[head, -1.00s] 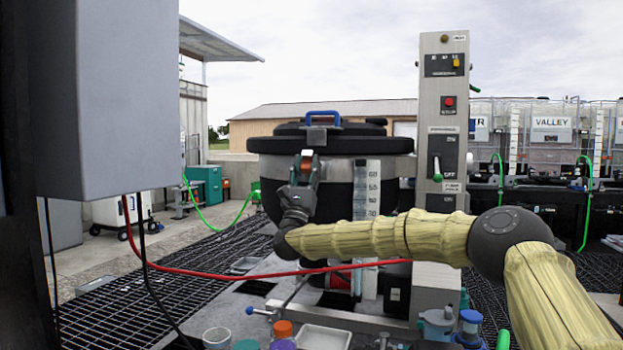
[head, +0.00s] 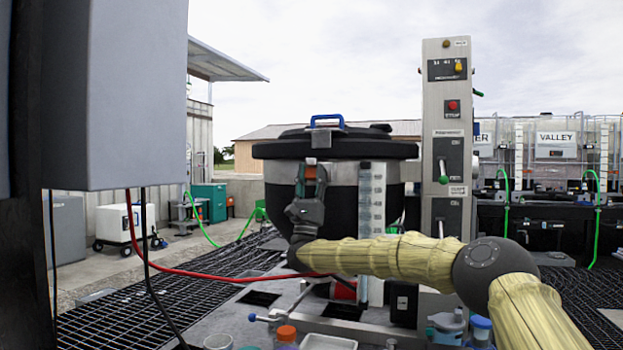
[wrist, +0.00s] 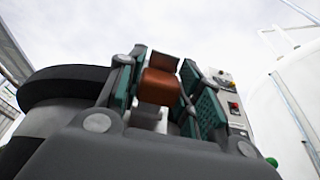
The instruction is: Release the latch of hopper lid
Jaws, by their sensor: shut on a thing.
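The hopper is a round dark vessel with a black lid (head: 335,149) and a blue handle (head: 327,120) on top. The lid lies flat on the rim. The latch (head: 310,171) is an orange-brown piece at the front of the rim, below the lid's edge. My gripper (head: 309,182) is in front of the hopper, pointing up, with its fingers at the latch. In the wrist view the latch (wrist: 158,86) sits between the two green-padded fingers, which are shut on it. The fingers partly hide the latch in the head view.
A control column (head: 447,130) with switches stands just right of the hopper. A clear level gauge (head: 370,205) runs down the hopper's front. A red cable (head: 190,272) crosses the view. Small containers (head: 286,336) stand at the front bottom. Clear tanks (head: 557,150) are behind at right.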

